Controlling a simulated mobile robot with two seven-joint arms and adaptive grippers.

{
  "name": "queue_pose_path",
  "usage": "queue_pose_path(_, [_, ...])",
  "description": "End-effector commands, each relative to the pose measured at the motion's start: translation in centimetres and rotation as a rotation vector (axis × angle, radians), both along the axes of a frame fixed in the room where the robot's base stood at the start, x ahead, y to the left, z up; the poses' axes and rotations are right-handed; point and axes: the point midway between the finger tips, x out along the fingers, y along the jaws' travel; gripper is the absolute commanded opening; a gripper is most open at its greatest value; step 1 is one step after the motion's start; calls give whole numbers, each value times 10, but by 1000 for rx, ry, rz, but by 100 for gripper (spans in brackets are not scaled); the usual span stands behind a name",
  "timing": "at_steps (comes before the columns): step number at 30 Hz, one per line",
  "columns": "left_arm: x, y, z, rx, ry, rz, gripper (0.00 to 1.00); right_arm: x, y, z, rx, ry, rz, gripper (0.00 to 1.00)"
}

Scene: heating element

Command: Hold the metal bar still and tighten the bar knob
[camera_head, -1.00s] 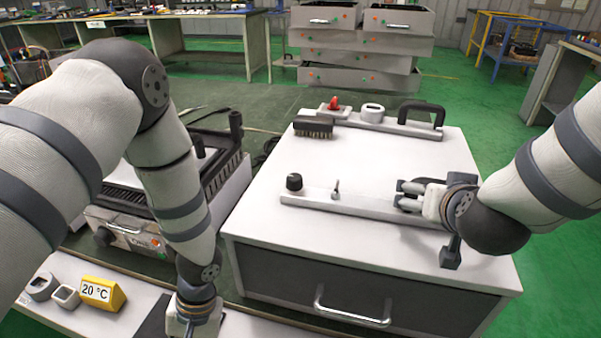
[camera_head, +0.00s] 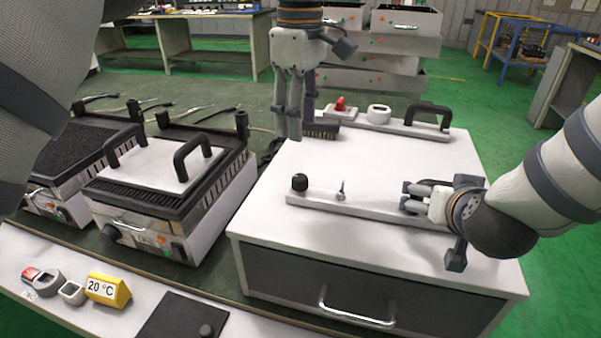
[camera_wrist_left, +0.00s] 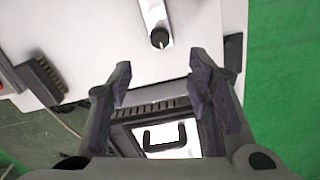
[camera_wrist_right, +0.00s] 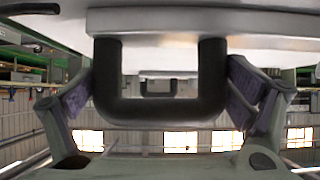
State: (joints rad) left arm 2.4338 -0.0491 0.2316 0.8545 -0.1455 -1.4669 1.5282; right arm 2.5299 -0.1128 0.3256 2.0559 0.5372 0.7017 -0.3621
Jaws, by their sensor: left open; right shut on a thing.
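The metal bar (camera_head: 370,208) lies flat on the white cabinet top. A round black bar knob (camera_head: 299,182) stands at its left end, with a small pin (camera_head: 341,191) beside it. My right gripper (camera_head: 413,198) is at the bar's right end, shut on its black handle (camera_wrist_right: 160,110), which sits between the fingers in the right wrist view. My left gripper (camera_head: 288,128) is open and empty, pointing down above the cabinet's back left part, up and behind the knob. In the left wrist view the knob (camera_wrist_left: 160,38) shows ahead of the fingers, not between them.
A second bar (camera_head: 385,124) with a black handle lies at the cabinet's back, beside a dark brush (camera_head: 322,130). A contact grill (camera_head: 150,190) with two black handles stands left of the cabinet. A yellow "20 °C" block (camera_head: 108,289) sits at the front left.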

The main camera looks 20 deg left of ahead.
Motion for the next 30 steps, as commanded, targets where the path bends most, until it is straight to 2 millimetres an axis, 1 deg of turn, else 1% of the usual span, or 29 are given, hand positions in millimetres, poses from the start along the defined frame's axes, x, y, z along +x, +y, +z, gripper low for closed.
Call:
queue_pose_path(1, [1,-3,-6,-8,4,-1,46,-1,-1,-5,-1,11,-1,34])
queue_pose_path(2, [0,-3,-10,-10,6,-1,46,-1,-1,-5,-1,11,-2,34])
queue_pose_path(4, [0,-3,-25,-10,7,-2,46,-1,-1,-5,-1,11,-2,34])
queue_pose_path(9, [-1,-2,-71,-8,7,-2,46,-1,-1,-5,0,11,-2,34])
queue_pose_path(12, [-1,-3,-93,-8,6,-2,46,-1,-1,-5,0,11,-2,34])
queue_pose_path(15, [0,-2,-109,-8,5,-2,46,-1,-1,-5,0,11,-2,34])
queue_pose_path(19, [0,-2,-119,-8,3,-2,46,-1,-1,-5,0,11,-2,34])
queue_pose_path(26, [0,-2,-120,-7,2,-2,46,-1,-1,-5,-1,11,-3,34])
queue_pose_path(27, [0,-2,-120,-7,2,-2,41,-1,-1,-5,-1,11,-3,34])
queue_pose_path(29, [0,-2,-120,-7,2,-2,28,-1,-1,-5,0,11,-4,34])
queue_pose_path(30, [0,-2,-120,-7,2,-2,19,-1,-1,-5,0,11,-4,34])
